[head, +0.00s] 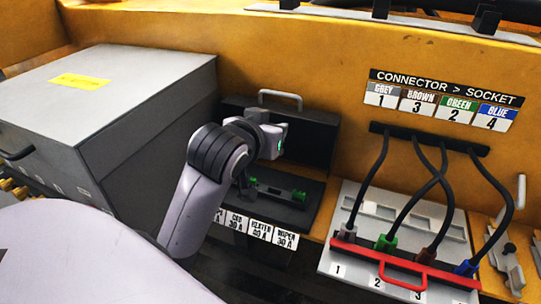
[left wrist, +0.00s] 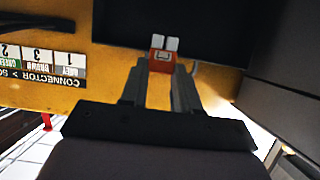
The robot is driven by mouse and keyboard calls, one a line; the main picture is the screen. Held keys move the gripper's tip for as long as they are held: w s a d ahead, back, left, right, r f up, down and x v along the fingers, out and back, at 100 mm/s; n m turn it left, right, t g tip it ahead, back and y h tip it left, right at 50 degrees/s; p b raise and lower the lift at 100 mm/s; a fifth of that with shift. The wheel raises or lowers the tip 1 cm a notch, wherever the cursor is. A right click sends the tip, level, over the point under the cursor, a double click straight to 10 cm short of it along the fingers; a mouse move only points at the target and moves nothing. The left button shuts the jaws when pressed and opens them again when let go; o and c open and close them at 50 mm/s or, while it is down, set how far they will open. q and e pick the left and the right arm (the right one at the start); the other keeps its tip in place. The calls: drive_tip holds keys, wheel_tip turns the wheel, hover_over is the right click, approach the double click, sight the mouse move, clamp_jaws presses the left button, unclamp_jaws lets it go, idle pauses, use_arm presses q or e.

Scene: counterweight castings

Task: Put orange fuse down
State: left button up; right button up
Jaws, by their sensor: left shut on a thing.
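My left gripper (head: 275,140) is in front of the raised black lid (head: 313,150) of a fuse box. In the left wrist view, its fingers (left wrist: 161,70) are shut on the orange fuse (left wrist: 160,58), whose two pale prongs point away from the gripper. The fuse cannot be made out in the head view. The fuse box (head: 312,208) lies open below the gripper, with green pieces in it and a row of rating labels (head: 260,230) in front. My arm hides part of the box. My right gripper is not in view.
A large grey box (head: 120,100) with a yellow label stands close on the left. On the right, several black cables run to plugs on a socket panel (head: 345,265) with a red handle bar (head: 402,282). A yellow wall (head: 300,60) rises behind.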

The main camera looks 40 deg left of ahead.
use_arm(q)
drive_tip(key=shift+r, duration=1.9)
